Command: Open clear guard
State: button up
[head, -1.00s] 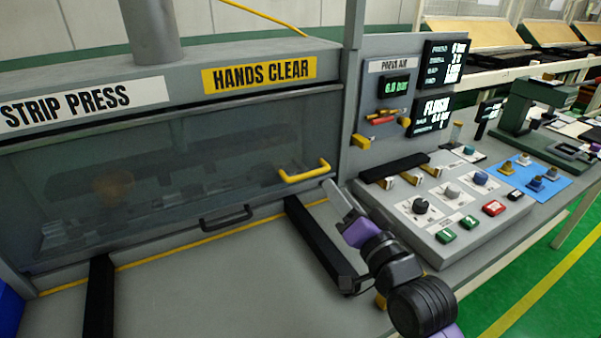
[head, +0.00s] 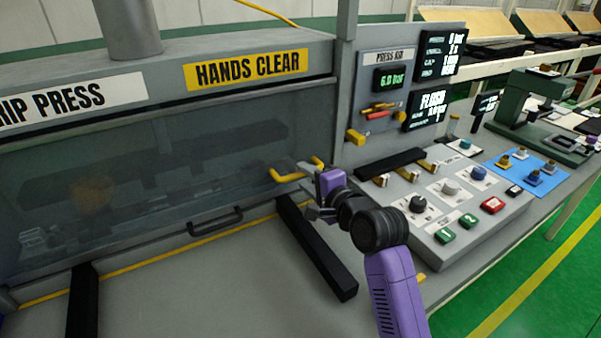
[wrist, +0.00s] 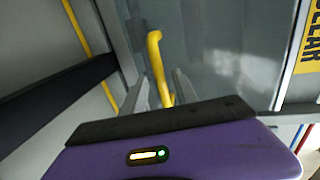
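The clear guard (head: 150,165) is a see-through panel across the front of the strip press, and it is down. Its yellow handle (head: 285,177) is at the panel's lower right; the gripper hides part of it. My gripper (head: 308,190) is at the handle, just to its right in the head view. In the wrist view, the fingers of my gripper (wrist: 160,92) are apart, with the yellow handle (wrist: 156,55) reaching down between them. A gap shows beside the handle, so the fingers do not look closed on it. Actual contact is hidden.
A dark lower handle (head: 215,221) is on the press front. Two black rails (head: 318,250) stick out over the grey table. A control box (head: 450,205) with knobs and buttons stands to the right. The table between the rails is clear.

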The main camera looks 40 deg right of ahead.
jog(key=shift+x, duration=1.45)
jog(key=shift+c, duration=0.4)
grip_shut()
